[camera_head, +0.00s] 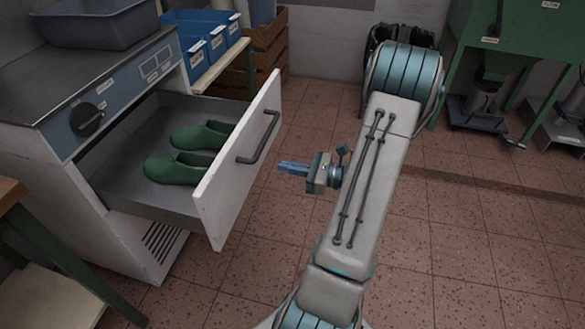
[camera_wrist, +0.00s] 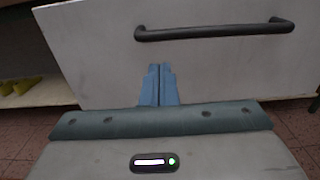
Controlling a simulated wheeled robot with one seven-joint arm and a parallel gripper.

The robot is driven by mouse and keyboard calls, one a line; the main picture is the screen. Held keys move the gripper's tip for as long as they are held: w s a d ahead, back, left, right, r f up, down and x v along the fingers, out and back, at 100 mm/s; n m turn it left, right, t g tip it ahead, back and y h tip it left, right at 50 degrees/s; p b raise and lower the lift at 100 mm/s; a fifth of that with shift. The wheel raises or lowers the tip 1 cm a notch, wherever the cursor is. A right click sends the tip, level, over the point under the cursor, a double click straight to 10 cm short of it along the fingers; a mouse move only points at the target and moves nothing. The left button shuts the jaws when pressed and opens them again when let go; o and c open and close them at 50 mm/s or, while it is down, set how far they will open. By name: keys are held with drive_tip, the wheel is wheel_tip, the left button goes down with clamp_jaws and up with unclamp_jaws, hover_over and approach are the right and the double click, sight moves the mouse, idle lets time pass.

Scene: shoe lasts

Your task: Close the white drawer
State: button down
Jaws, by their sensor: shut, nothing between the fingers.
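The white drawer (camera_head: 223,187) is pulled out of the grey and white cabinet at the left in the head view. Its white front faces right and carries a dark bar handle (camera_head: 259,138). Two green clogs lie inside; I see one green clog (camera_head: 180,167) nearest the front edge. My gripper (camera_head: 282,166) is shut and empty, to the right of the drawer front and a little below the handle. In the wrist view my gripper (camera_wrist: 158,70) points at the white front, below the handle (camera_wrist: 214,29). I cannot tell whether the fingertips touch the front.
The cabinet (camera_head: 60,160) has a dark knob (camera_head: 87,120) and a grey bin (camera_head: 97,20) on top. Blue bins (camera_head: 205,40) stand on a shelf behind the drawer. A wooden table (camera_head: 12,195) is at the left edge.

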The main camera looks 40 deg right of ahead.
sight(252, 160)
drive_tip(key=b+x, duration=0.1)
drive_tip(key=x, duration=0.9)
drive_tip(key=shift+b, duration=0.3)
